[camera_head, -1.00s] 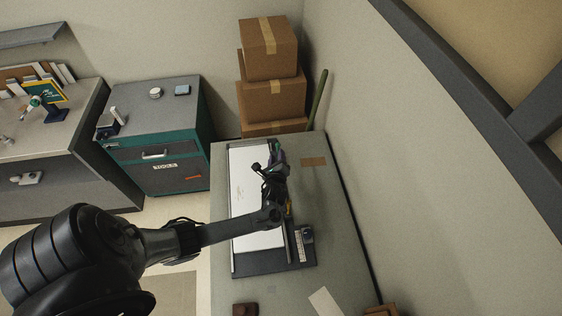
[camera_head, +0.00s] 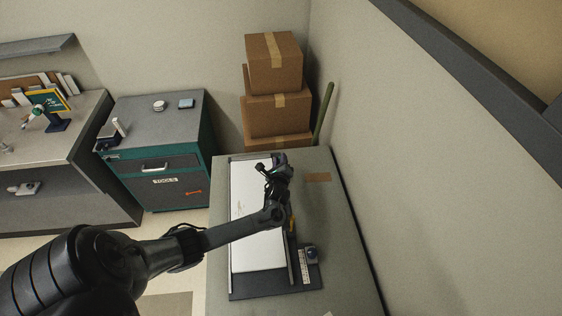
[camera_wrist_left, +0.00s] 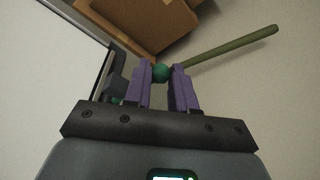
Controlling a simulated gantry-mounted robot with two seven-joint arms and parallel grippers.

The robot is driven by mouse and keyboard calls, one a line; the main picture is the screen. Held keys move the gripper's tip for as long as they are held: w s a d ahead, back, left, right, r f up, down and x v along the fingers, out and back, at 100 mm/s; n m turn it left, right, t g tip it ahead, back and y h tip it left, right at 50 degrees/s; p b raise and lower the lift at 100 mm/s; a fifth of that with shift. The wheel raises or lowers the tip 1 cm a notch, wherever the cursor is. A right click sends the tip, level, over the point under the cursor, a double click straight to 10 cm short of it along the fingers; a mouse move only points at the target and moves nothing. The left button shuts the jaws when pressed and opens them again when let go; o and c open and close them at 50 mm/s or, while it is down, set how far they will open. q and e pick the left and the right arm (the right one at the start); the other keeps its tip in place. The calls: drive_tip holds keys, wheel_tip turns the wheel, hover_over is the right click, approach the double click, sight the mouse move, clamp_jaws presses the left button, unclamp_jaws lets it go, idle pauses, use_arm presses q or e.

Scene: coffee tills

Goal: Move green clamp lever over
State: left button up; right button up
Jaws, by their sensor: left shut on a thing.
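The green clamp lever shows in the left wrist view as a green ball-shaped knob (camera_wrist_left: 161,72) between the purple fingers of my left gripper (camera_wrist_left: 160,85). The gripper is shut on it. In the head view my left gripper (camera_head: 278,165) is over the far right part of the white board (camera_head: 255,225) on the bench, and the arm and wrist hide the lever there. A dark edge part of the board device (camera_wrist_left: 114,88) is just left of the fingers in the wrist view. My right gripper is not in view.
A teal tool cabinet (camera_head: 160,175) stands to the left.

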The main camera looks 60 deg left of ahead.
use_arm(q)
drive_tip(key=shift+s+a+f+p, duration=0.15)
drive_tip(key=shift+s+a+p, duration=0.15)
drive_tip(key=shift+s, duration=0.3)
drive_tip(key=shift+s+a+f+p, duration=0.1)
drive_tip(key=shift+s+a+p, duration=0.2)
drive_tip(key=shift+s, duration=0.4)
drive_tip(key=shift+s+a+f, duration=0.3)
drive_tip(key=shift+s+f, duration=0.05)
drive_tip(key=shift+s, duration=0.2)
drive_tip(key=shift+s+a+f, duration=0.3)
drive_tip(key=shift+s, duration=0.25)
drive_tip(key=shift+s+a+f, duration=0.25)
drive_tip(key=shift+s+f, duration=0.25)
drive_tip(key=shift+s+a+f, duration=0.25)
drive_tip(key=shift+s+f, duration=0.25)
drive_tip(key=shift+f, duration=0.1)
